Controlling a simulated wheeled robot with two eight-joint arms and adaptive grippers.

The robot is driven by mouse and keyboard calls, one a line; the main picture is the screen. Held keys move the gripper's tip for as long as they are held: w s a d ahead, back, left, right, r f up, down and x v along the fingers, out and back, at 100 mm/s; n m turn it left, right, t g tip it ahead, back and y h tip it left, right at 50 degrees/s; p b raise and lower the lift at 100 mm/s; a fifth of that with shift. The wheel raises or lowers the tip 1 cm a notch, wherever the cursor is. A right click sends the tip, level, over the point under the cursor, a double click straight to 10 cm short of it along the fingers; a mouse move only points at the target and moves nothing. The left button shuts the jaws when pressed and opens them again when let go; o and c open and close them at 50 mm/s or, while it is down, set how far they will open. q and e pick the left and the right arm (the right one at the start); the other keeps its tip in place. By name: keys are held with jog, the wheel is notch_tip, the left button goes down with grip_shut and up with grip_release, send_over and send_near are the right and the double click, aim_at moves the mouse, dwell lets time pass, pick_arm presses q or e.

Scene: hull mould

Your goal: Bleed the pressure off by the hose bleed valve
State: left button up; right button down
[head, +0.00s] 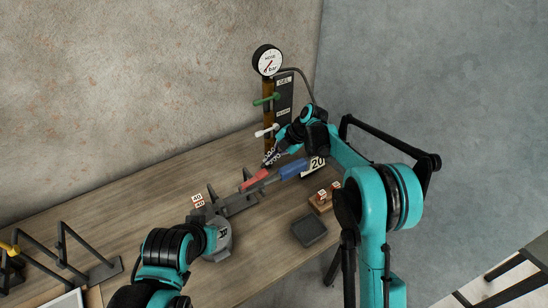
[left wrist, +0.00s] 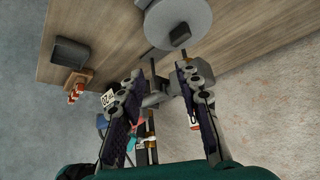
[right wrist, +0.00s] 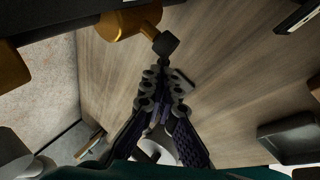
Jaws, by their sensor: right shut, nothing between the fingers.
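A pressure gauge (head: 268,60) tops a brass-coloured column beside a dark labelled panel (head: 285,92) at the back of the bench. A green lever (head: 266,99) and a white lever (head: 266,131) stick out from it. My right gripper (head: 270,158) is low in front of the column, below the white lever. In the right wrist view its fingers (right wrist: 162,80) are shut and empty, just short of a brass fitting (right wrist: 130,22) with a black square end (right wrist: 165,44). I cannot read which part is the bleed valve. My left gripper (left wrist: 168,85) is open and empty.
A red-handled tool (head: 255,178) and a blue-handled tool (head: 293,169) lie near the right gripper, by a "20" sign (head: 317,164). A grey round object (left wrist: 178,22) is ahead of the left gripper. A dark tray (head: 309,231) sits at the front edge.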

jog(key=shift+w+d+f+n+t+h+b, duration=0.15)
jog(key=shift+f+n+t+h, duration=0.15)
jog(key=shift+f+t+h, duration=0.6)
jog(key=shift+w+d+f+n+t+h+b, duration=0.15)
jog(key=shift+f+n+t+h, duration=0.25)
jog(key=shift+h, duration=0.8)
jog(key=shift+f, duration=0.2)
dwell(0.5)
